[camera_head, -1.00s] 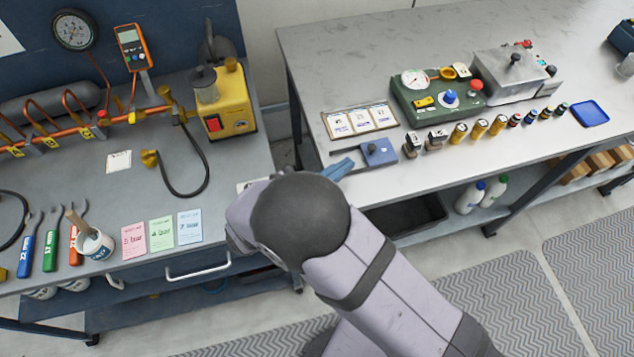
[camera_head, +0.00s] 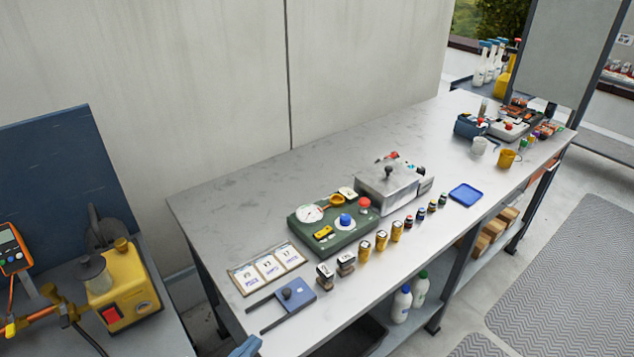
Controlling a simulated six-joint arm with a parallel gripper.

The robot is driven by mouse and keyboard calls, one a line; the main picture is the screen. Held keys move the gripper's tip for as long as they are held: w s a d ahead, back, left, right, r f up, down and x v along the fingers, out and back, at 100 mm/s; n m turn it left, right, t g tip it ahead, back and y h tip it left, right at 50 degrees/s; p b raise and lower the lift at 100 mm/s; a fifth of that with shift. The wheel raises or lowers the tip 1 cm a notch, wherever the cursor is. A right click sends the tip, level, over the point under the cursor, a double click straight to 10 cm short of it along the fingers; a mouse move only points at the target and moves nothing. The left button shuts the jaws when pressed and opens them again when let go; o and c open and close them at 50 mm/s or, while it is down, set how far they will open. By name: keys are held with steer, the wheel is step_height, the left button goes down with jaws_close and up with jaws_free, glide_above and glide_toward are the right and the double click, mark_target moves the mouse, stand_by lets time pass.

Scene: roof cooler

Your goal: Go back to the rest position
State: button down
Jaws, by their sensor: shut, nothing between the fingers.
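My gripper and arm are not in view. The rest position itself is not marked by anything visible. The grey workbench (camera_head: 225,210) fills the middle of the view, with a green device box (camera_head: 325,237) and a grey metal box with a black knob (camera_head: 392,198) on it. A blue block with two dark prongs (camera_head: 297,297) lies near the bench's front left corner.
A yellow pump (camera_head: 125,280) stands on the left bench. Several small cylinders, a blue tray (camera_head: 466,195) and a card board (camera_head: 268,268) lie on the workbench. A blue item (camera_head: 246,347) is cut off at the bottom edge. Bare benchtop shows behind the boxes.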

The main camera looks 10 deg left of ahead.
steer(key=w+d+m+g+h+p, duration=0.1)
steer(key=w+d+m+g+h, duration=0.1)
steer(key=d+m+g, duration=0.5)
steer(key=w+d+m+g+h, duration=0.2)
steer(key=w+d+m, duration=0.1)
steer(key=d, duration=0.8)
steer(key=s+d+m+g+y+p, duration=0.1)
steer(key=s+d+m+g+y, duration=0.1)
steer(key=d+m+y, duration=0.2)
steer(key=s+d+m+g+y+p, duration=0.1)
steer(key=s+d+m+g+y, duration=0.2)
steer(key=d+m, duration=0.7)
steer(key=shift+s+d+f+m+y, duration=0.25)
steer(key=shift+m+y, duration=1.05)
steer(key=shift+m, duration=2.5)
steer(key=shift+s+r, duration=0.1)
